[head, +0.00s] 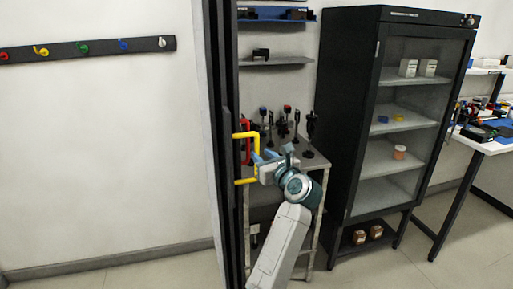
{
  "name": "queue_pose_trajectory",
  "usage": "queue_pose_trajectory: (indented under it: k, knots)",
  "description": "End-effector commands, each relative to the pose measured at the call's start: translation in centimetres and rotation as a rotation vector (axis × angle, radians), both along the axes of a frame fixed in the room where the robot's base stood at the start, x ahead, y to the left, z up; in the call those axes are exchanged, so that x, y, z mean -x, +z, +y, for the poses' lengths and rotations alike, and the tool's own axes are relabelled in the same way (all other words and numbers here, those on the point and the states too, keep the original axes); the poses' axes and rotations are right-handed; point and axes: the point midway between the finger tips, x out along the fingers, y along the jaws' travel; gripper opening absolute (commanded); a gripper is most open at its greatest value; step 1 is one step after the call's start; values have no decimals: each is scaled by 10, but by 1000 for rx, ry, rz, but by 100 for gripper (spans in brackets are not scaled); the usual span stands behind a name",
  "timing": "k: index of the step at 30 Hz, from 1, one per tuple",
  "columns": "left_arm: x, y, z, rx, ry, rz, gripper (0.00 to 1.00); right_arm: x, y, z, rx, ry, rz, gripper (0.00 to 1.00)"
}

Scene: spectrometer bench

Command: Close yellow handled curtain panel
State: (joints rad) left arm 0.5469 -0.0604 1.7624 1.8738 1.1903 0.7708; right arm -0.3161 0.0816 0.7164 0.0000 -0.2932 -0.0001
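The yellow handle (256,143) is a D-shaped bar on the edge of a tall dark curtain panel (217,120) left of centre. A red handle (246,128) shows just behind it. My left gripper (260,163) is at the yellow handle's upright bar, with its light blue fingers overlapping the bar's middle. I cannot tell whether the fingers are closed on the bar or only beside it. My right gripper is not in view.
A steel cart (318,163) with dark stands is right of the panels, below wall shelves (278,61). A black glass-front cabinet (352,110) stands further right, then a white bench (480,146). A hook rail (100,48) hangs on the left wall, with clear floor below.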

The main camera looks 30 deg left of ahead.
Motion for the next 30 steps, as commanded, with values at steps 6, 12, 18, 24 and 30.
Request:
queue_pose_trajectory:
  k: [6,12,18,24,30]
  knots:
    - [-16,1,30,-3,1,4,32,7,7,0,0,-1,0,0]
    - [-22,0,39,-1,1,3,32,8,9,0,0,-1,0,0]
    - [-22,-1,40,-1,0,3,32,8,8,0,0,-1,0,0]
    - [-22,-1,40,-1,0,3,2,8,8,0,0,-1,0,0]
    - [-22,-1,40,-1,0,3,0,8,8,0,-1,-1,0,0]
